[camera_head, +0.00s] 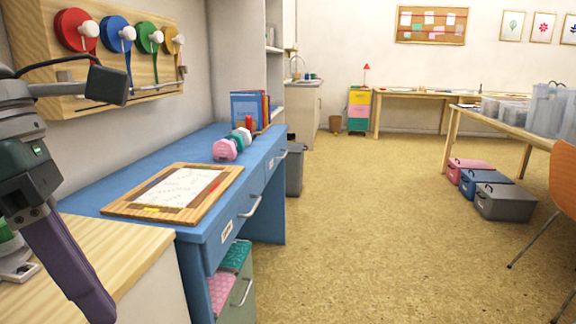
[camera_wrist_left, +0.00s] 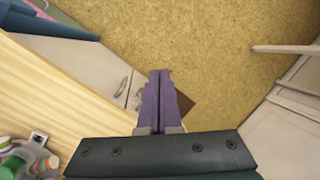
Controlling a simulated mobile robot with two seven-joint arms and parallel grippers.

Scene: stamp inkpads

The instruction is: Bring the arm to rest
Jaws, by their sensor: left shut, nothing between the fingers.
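My left gripper (camera_head: 95,300) hangs at the left of the head view, pointing down in front of the light wooden counter (camera_head: 130,252). Its purple fingers are together and empty. In the left wrist view the same closed fingers (camera_wrist_left: 160,85) point out over the tan floor (camera_wrist_left: 190,35), beside the edge of the wooden counter. My right gripper shows in neither view.
A blue desk (camera_head: 120,160) stands beyond the counter, with a wooden board (camera_head: 130,208) and paper on it. Tape reels (camera_head: 72,30) hang on the left wall. Lidded boxes (camera_head: 505,202) and an orange chair (camera_head: 563,180) are at the right. The middle floor is clear.

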